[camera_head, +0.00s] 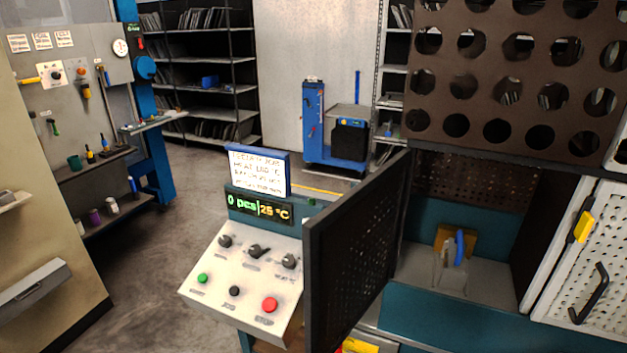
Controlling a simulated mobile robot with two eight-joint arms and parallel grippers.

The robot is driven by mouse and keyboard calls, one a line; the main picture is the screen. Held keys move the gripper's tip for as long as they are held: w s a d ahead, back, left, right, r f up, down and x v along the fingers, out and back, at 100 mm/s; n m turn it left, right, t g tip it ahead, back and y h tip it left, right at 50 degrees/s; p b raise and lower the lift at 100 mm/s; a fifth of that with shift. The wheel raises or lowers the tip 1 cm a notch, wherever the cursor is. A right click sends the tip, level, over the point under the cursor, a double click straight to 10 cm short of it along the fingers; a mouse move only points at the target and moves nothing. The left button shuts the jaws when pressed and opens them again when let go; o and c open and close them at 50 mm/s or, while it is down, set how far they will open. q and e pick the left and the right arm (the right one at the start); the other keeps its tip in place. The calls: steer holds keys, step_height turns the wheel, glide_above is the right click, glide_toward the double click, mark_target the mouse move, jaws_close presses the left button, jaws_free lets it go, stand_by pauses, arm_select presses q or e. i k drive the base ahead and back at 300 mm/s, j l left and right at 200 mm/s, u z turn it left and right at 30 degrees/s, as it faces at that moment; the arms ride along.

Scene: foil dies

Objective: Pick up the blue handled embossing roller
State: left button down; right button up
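A blue handle (460,247) stands upright inside the open cabinet at the right, in front of a small tan or yellow block (443,238). A pale, partly see-through shape (448,270) sits just below it, perhaps a holder. The handle may belong to the embossing roller, but no roller head can be made out at this size. Neither of my grippers shows in the head view.
A dark perforated door (352,250) stands open at the cabinet's left. A white perforated door (590,265) with a black handle is at its right. A control panel (245,270) with a red button stands left. Grey floor (150,260) is clear farther left.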

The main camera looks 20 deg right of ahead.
mark_target(453, 277)
steer(key=z, duration=1.55)
steer(key=i+j, duration=0.1)
steer(key=j, duration=0.15)
steer(key=i+j, duration=0.1)
steer(key=j, duration=0.15)
